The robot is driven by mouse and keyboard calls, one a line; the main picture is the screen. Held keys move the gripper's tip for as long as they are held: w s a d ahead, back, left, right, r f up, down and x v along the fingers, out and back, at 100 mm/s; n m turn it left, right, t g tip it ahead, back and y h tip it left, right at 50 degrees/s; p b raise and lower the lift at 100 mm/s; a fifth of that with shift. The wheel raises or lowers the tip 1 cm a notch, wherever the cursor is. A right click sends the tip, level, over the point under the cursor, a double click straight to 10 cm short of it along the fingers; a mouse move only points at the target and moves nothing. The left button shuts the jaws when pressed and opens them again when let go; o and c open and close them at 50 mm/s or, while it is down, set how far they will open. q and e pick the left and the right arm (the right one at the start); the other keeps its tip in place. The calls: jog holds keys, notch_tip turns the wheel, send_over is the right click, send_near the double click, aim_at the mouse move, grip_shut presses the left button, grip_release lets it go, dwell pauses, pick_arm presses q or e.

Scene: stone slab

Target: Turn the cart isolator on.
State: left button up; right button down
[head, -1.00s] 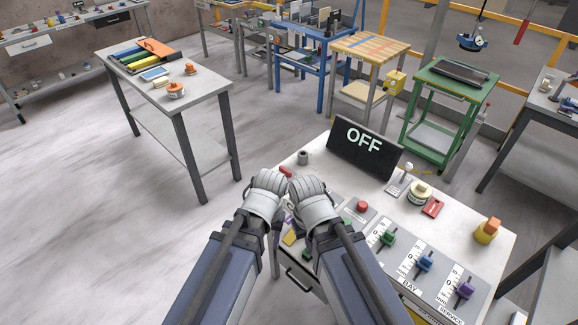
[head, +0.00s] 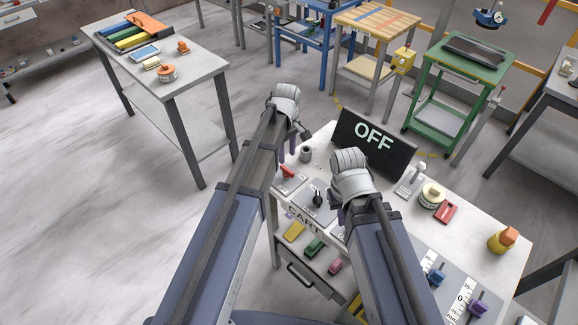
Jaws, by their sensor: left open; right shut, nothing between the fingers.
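On the worktop, a black knob (head: 318,198) sits on a small grey panel, with the partly hidden lettering "CART" on the edge below it. A red handle (head: 287,171) stands on a neighbouring grey plate. I cannot tell for sure which is the cart isolator. A black sign (head: 373,140) behind them reads "OFF". My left gripper (head: 304,134) is open and empty at the bench's far left corner, beyond the red handle. My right gripper (head: 334,200) is shut and empty, just right of the black knob; its arm hides part of the panels.
A grey cup-like part (head: 306,154), a white-knobbed lever (head: 416,172), a round tin (head: 431,196), a red block (head: 445,213) and a yellow bottle (head: 502,241) stand on the bench. Sliders (head: 477,308) are at front right. Floor left of the bench is clear.

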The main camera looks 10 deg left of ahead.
aim_at(287, 169)
pick_arm(q)
notch_tip(287, 169, down, 7)
jog(key=b, duration=0.7)
jog(key=shift+f, duration=0.2)
pick_arm(e)
notch_tip(287, 169, down, 8)
jog(key=shift+r, duration=0.25)
pick_arm(q)
jog(key=shift+c, duration=0.3)
grip_shut()
